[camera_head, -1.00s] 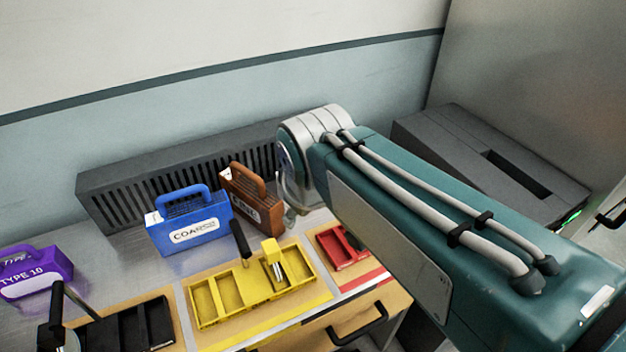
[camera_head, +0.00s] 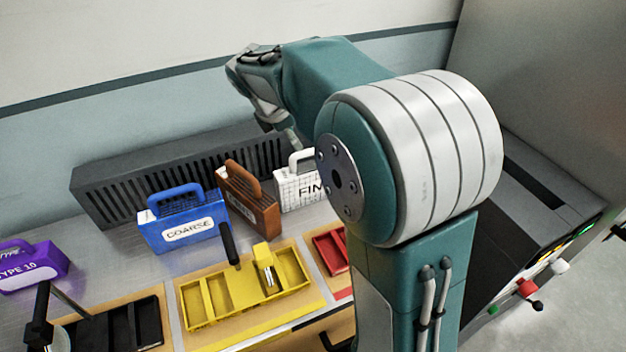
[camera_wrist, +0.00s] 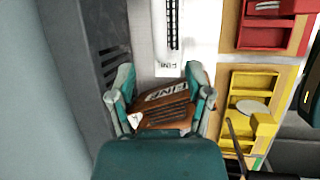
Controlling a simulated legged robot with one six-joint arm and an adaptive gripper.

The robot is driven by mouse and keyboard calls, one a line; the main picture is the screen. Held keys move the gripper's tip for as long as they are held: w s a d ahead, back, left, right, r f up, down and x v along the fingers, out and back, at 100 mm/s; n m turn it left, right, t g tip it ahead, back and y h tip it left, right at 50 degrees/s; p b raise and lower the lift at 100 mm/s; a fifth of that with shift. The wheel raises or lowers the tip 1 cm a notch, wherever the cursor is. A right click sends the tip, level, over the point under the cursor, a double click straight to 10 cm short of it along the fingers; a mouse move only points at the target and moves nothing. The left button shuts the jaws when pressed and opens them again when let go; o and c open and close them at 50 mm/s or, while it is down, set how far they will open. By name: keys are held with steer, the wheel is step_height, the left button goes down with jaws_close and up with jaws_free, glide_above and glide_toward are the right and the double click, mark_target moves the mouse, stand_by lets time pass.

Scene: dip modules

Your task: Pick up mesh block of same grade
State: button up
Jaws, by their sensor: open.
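A blue mesh block (camera_head: 185,218) marked COARSE stands on the bench in the head view. A brown block (camera_head: 246,200) with a handle stands to its right, and a white gridded block (camera_head: 298,188) marked FIN stands further right, partly hidden by my arm. A purple block (camera_head: 30,268) marked TYPE 10 is at the far left. My gripper (camera_head: 280,130) is raised above and behind the brown and white blocks. In the wrist view my gripper (camera_wrist: 161,82) is open and empty, with the brown block (camera_wrist: 165,105) seen between its fingers, its label apparently FINE. The white block (camera_wrist: 168,45) lies beyond the fingertips.
A yellow tray (camera_head: 205,312), a red tray (camera_head: 330,252) and a black tray (camera_head: 120,333) sit at the bench front. A dark slotted unit (camera_head: 100,190) runs along the wall behind the blocks. A machine with coloured knobs (camera_head: 545,262) stands at the right.

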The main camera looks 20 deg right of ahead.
mark_target(301, 155)
steer(key=x, duration=0.3)
steer(key=shift+a+f, duration=0.15)
steer(key=shift+f, duration=0.3)
steer(key=x, duration=0.4)
steer(key=shift+w+f, duration=0.15)
steer(key=shift+f, duration=0.05)
steer(key=shift+c, duration=0.3)
jaws_close()
